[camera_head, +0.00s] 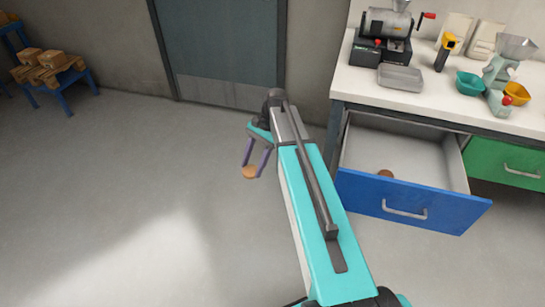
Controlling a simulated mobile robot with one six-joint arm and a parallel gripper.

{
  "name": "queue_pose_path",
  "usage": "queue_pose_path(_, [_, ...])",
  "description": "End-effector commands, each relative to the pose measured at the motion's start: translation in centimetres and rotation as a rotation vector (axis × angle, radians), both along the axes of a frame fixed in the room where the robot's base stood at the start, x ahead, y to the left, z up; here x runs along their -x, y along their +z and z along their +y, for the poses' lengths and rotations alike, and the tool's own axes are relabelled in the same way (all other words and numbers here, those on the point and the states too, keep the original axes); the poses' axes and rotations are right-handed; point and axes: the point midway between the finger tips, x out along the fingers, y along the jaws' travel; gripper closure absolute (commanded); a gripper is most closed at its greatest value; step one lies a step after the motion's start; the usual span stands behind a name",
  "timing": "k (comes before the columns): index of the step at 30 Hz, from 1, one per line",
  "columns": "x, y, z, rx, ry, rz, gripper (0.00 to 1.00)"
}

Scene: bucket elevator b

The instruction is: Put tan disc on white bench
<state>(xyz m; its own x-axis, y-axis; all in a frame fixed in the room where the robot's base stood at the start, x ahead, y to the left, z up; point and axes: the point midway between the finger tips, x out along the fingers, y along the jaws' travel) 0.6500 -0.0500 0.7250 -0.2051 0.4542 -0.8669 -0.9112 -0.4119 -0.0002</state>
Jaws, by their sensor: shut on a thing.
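The tan disc (250,172) is held at the tips of my gripper (254,164), whose purple fingers are shut on it. My gripper hangs over the open grey floor, left of the bench and in front of the grey door. The white bench (437,93) stands at the right, with a bare strip of top along its front edge.
A blue-fronted drawer (370,196) stands pulled out below the bench, with a small brown thing (385,175) inside. A grinder (386,33), a grey tray (400,78), a yellow handheld device (445,50), a teal bowl (469,84) and an orange bowl (516,93) stand on the bench.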

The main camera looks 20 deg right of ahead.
Motion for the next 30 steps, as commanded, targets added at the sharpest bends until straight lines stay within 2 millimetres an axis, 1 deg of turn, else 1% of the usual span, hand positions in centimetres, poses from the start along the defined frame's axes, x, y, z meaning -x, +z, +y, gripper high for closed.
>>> queue_pose_path(1, [0.0,0.0,1.3,0.001,0.053,0.000,0.77])
queue_pose_path(3, [0.2,-0.1,2.6,0.000,0.118,0.000,0.77])
queue_pose_path(6, [0.5,-0.1,4.0,0.001,0.187,0.000,0.77])
queue_pose_path(9, [0.7,-0.2,4.8,0.001,0.230,0.000,0.77])
queue_pose_path(13, [0.8,-0.2,5.2,0.000,0.250,0.000,0.77])
queue_pose_path(30, [0.8,-0.2,5.2,0.001,0.248,0.000,0.77])
